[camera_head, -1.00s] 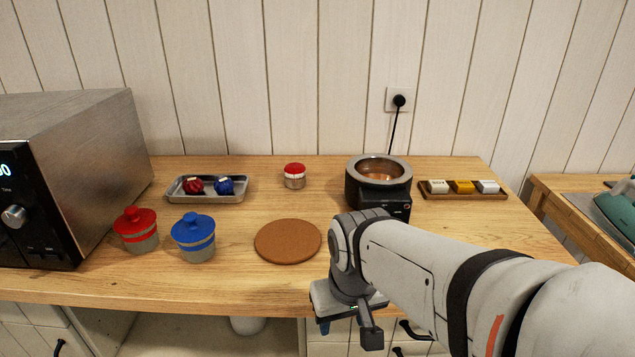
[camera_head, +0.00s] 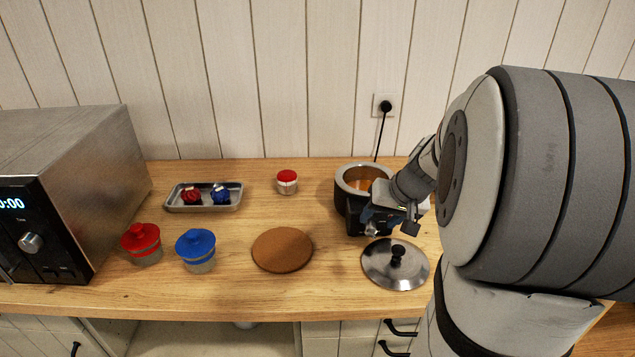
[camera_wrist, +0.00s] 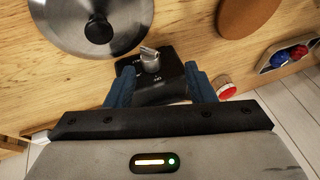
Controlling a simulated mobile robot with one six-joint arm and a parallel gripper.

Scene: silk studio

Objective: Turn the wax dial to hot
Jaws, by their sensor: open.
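The wax pot (camera_head: 341,190) is a dark round warmer with a steel rim and amber wax inside, its lid off. Its silver dial (camera_wrist: 150,60) sticks out of the black control box (camera_wrist: 165,88) in the wrist view, its lever pointing up and slightly left there. Small white markings beside it are too small to read surely. My gripper (camera_wrist: 160,70) is open, its two blue fingers on either side of the control box with the dial between and just beyond the tips. Contact cannot be told. In the head view my gripper (camera_head: 378,218) is at the pot's front and partly hides the box.
A steel lid (camera_head: 385,268) with a black knob lies just in front of the pot. A cork mat (camera_head: 282,250), red jar (camera_head: 141,243), blue jar (camera_head: 196,250), small red-capped jar (camera_head: 287,181) and metal tray (camera_head: 176,206) stand left. My arm blocks the right side.

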